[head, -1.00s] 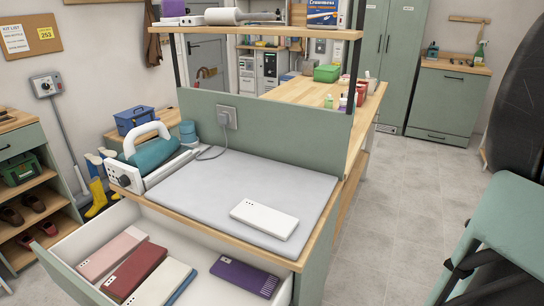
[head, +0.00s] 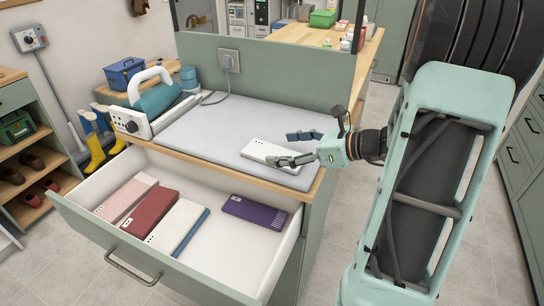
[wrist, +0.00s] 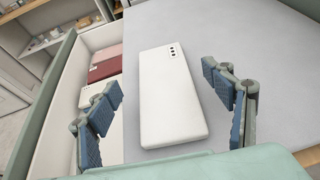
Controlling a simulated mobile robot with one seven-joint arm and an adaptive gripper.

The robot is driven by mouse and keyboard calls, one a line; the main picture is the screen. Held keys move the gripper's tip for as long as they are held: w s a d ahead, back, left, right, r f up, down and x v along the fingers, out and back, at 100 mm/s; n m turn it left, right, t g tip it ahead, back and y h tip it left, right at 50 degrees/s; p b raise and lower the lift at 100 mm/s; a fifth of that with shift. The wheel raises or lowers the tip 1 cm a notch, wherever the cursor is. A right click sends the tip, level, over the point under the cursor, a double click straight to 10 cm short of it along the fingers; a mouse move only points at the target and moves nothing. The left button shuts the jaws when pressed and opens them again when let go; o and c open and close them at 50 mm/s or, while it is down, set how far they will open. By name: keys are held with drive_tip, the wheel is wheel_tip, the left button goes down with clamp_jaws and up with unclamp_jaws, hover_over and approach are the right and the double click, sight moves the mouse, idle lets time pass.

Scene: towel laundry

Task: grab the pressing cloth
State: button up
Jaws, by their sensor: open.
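A white folded cloth (head: 272,153) with dark dots at one end lies flat on the grey pad (head: 205,140) of the counter; I take it for the pressing cloth. My gripper (head: 283,149) is open just over it, coming from the right.
The open drawer (head: 110,243) below holds pink (head: 128,196), dark red (head: 150,212), white (head: 177,226), blue and purple (head: 254,212) folded cloths. A teal iron (head: 155,97) stands at the pad's back left. A green panel (head: 270,80) rises behind the pad.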

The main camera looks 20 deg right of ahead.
sight(259, 148)
drive_tip(key=shift+b+x, duration=0.3)
drive_tip(key=shift+x, duration=2.8)
drive_tip(key=shift+d, duration=0.1)
drive_tip(key=c, duration=1.3)
drive_tip(key=shift+w+r, duration=0.1)
drive_tip(key=shift+r, duration=0.05)
